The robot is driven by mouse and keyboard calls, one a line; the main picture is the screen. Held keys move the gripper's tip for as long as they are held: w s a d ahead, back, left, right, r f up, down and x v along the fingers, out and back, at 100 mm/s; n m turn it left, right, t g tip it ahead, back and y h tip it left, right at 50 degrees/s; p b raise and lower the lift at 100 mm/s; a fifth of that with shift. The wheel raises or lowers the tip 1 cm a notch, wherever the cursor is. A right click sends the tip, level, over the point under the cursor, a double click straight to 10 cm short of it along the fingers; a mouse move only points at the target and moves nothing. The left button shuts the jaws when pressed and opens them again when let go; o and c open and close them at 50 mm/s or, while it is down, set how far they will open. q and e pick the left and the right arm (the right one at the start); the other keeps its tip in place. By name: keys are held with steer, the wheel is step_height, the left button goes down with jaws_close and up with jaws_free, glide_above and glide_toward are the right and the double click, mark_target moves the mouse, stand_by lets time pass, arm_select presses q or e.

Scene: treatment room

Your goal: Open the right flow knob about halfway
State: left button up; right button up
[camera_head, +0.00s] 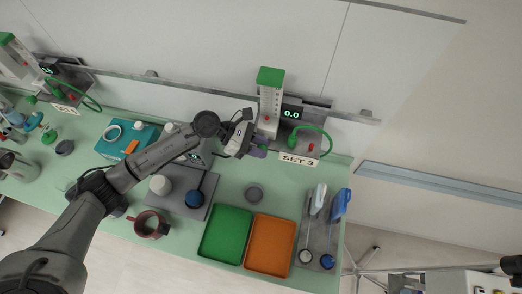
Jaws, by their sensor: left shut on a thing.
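The right flowmeter (270,100) is a clear upright tube with a green cap, mounted at the back of the bench. Its display (291,113) reads 0.0, and a sign (299,159) below reads SET 3. My left gripper (252,147) is at the foot of this flowmeter, shut on the right flow knob. The gripper hides the knob, so its turn angle cannot be seen. My right gripper is not in view.
A green hose (318,130) and a red button (311,147) are right of the flowmeter. Green (226,234) and orange (270,245) trays lie in front. A second flowmeter station (62,88) is at far left.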

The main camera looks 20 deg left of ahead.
arm_select(q)
steer(key=shift+s+d+r, duration=0.1)
steer(key=shift+s+d, duration=0.05)
steer(key=o, duration=0.8)
steer(key=shift+a, duration=0.3)
steer(key=b+v, duration=0.3)
steer(key=v, duration=1)
steer(key=shift+a+b, duration=0.2)
steer(key=shift+b, duration=0.2)
